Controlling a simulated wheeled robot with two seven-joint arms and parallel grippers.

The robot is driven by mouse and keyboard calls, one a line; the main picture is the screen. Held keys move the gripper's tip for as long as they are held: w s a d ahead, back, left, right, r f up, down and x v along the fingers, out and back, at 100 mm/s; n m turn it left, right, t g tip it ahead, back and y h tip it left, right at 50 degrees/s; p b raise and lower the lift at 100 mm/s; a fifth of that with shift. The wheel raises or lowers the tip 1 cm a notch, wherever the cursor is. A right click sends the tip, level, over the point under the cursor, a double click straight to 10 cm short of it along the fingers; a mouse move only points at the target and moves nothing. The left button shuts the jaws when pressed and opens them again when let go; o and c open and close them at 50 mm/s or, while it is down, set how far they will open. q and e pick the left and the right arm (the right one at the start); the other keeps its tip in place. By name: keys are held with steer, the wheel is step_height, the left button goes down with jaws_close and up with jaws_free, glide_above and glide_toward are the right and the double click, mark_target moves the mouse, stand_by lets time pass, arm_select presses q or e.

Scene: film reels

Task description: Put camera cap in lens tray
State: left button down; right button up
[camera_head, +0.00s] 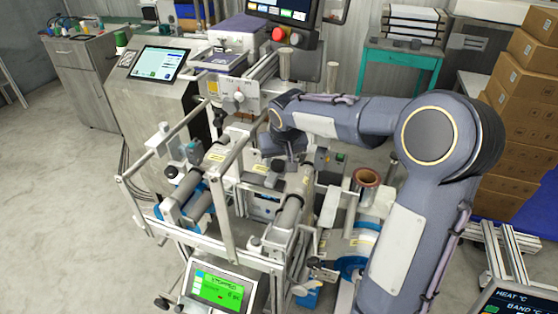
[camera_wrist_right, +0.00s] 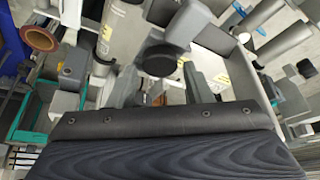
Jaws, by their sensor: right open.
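A black round cap-like piece (camera_wrist_right: 160,60), likely the camera cap, shows in the right wrist view on a grey camera-like body, just beyond my gripper. In the head view, a small dark piece (camera_head: 278,165) sits below my right gripper (camera_head: 284,148), among the rollers. My right gripper (camera_wrist_right: 166,92) is open, its fingers spread low in the wrist view with a gap between the black piece and them. I cannot clearly pick out the lens tray in either view. My left gripper is not in view.
The machine frame has silver rollers (camera_head: 287,215) and upright posts close around my right gripper. A copper-coloured reel (camera_head: 367,177) stands to the right. A green-lit screen (camera_head: 221,288) is at the front. Cardboard boxes (camera_head: 525,90) are stacked at the far right. Open floor lies at left.

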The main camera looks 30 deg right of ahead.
steer(key=v, duration=1)
steer(key=s+a+f+y, duration=0.2)
steer(key=s+a+f, duration=0.2)
steer(key=s, duration=0.8)
steer(key=s+a+f+n+t+y, duration=0.1)
steer(key=s+a+f+y, duration=0.2)
steer(key=s, duration=1)
steer(key=a+f, duration=0.2)
steer(key=a, duration=0.1)
steer(key=shift+a+n, duration=0.25)
steer(key=shift+n, duration=0.05)
steer(key=shift+r, duration=0.1)
